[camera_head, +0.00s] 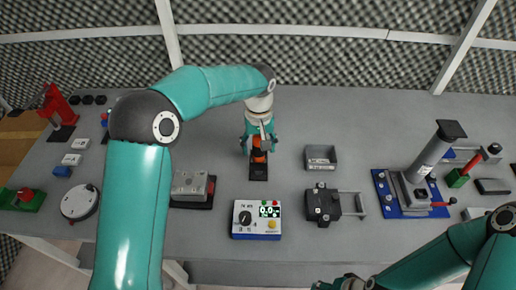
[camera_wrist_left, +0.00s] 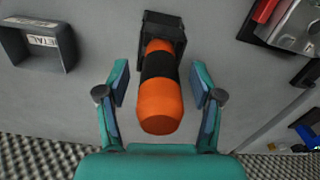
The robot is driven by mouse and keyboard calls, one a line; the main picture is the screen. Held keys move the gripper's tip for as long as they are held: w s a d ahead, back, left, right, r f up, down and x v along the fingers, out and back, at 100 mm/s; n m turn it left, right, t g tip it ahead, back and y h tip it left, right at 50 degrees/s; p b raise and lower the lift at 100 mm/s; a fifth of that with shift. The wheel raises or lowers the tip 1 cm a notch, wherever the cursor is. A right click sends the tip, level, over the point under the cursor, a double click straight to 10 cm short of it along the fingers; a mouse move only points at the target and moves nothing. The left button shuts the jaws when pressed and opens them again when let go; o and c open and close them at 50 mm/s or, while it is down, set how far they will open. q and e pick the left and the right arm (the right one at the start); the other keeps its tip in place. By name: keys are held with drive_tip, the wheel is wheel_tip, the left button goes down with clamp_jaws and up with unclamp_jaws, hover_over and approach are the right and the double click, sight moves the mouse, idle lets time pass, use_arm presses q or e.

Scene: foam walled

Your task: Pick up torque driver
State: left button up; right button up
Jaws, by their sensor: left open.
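The torque driver (camera_wrist_left: 161,103) is orange with a black band and stands in a black holder (camera_wrist_left: 163,28). In the head view the driver (camera_head: 258,155) is partly hidden by my left gripper (camera_head: 259,150), which is above and around it. In the left wrist view my left gripper (camera_wrist_left: 160,90) is open, with one finger on each side of the orange handle and a gap on both sides. My right arm shows at the lower right of the head view; its fingertips are not clearly visible.
A small grey bin (camera_head: 320,158) stands right of the driver. A white control box (camera_head: 257,220) with a dial and display is in front, and a grey metal block (camera_head: 189,186) is left of it. A black fixture (camera_head: 322,205) and a blue-based press (camera_head: 412,192) stand farther right.

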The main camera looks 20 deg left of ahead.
use_arm(q)
clamp_jaws()
idle(0.4)
